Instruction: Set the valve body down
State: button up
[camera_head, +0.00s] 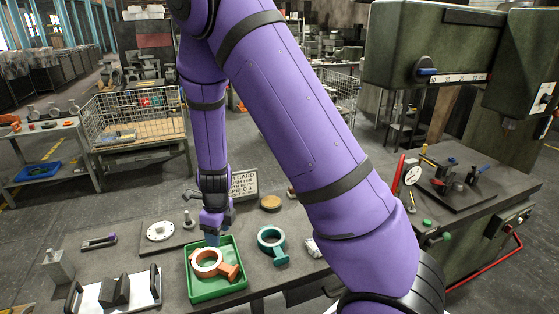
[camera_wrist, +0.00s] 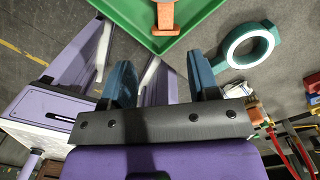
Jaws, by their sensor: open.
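The orange valve body (camera_head: 228,270), a ring with a stub, lies in the green tray (camera_head: 215,296) on the workbench. Part of it also shows at the top of the wrist view (camera_wrist: 165,17). A similar teal valve body (camera_head: 279,258) lies on the bench right of the tray, and it also shows in the wrist view (camera_wrist: 231,57). My gripper (camera_head: 212,240) is at the tray's far side, above and behind the orange body. In the wrist view its two blue fingers (camera_wrist: 162,78) stand wide apart with nothing between them, clear of the orange body.
A round flanged part (camera_head: 160,231) and a slotted grey part (camera_head: 98,241) lie left of the tray. A fixture with V-shaped blocks (camera_head: 115,290) is at front left. A card sign (camera_head: 244,183) and a brownish round item (camera_head: 271,203) stand behind. A wire basket (camera_head: 135,118) is farther back.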

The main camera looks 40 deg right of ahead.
jog(key=s+r+n+t+y, duration=0.1)
jog(key=s+r+n, duration=0.3)
jog(key=r+n, duration=0.55)
jog(key=s+r+n+t+y, duration=0.1)
jog(key=s+r+n, duration=0.35)
jog(key=r, duration=0.95)
jog(key=s+d+r+n+t+h, duration=0.1)
jog(key=s+d+r+n, duration=0.1)
jog(key=s+r+n, duration=0.3)
jog(key=s+d+r+n+t+h, duration=0.1)
jog(key=s+d+r+n, duration=0.2)
jog(key=s+r+n, duration=0.3)
jog(key=shift+s+n+t+h, duration=0.35)
jog(key=shift+s+n, duration=1.55)
jog(key=shift+s, duration=0.85)
jog(key=shift+d, duration=0.1)
